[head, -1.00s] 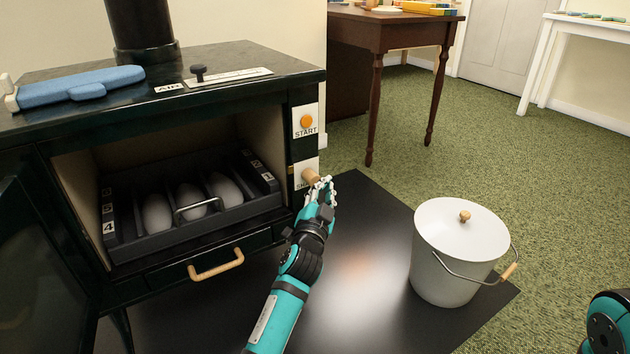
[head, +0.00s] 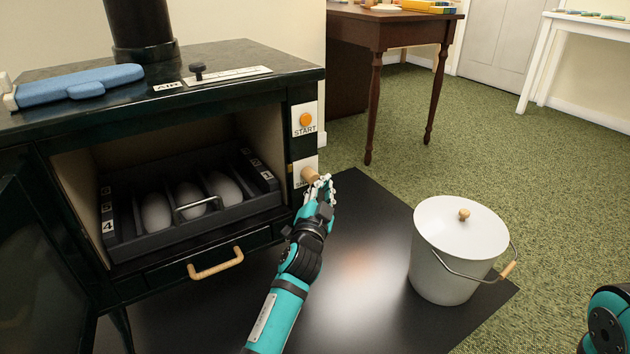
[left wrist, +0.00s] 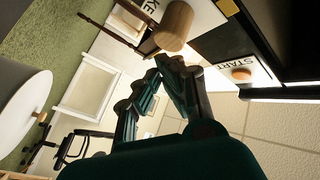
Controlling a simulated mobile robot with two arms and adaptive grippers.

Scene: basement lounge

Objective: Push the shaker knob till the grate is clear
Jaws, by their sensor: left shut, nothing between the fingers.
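In the left wrist view the knob (left wrist: 174,25) stands just beyond the shut fingertips (left wrist: 170,62). The firebox is open, with a dark numbered tray (head: 250,207) holding pale egg-shaped pieces. The grate itself cannot be made out. Of my right arm, only a piece shows at the lower right edge.
The orange START button (head: 306,120) sits above the knob. A drawer with a wooden handle (head: 216,263) is under the firebox. A lidded white bucket (head: 445,270) stands on the dark floor plate (head: 360,215). A blue glove-like item (head: 78,86) lies on the stove top.

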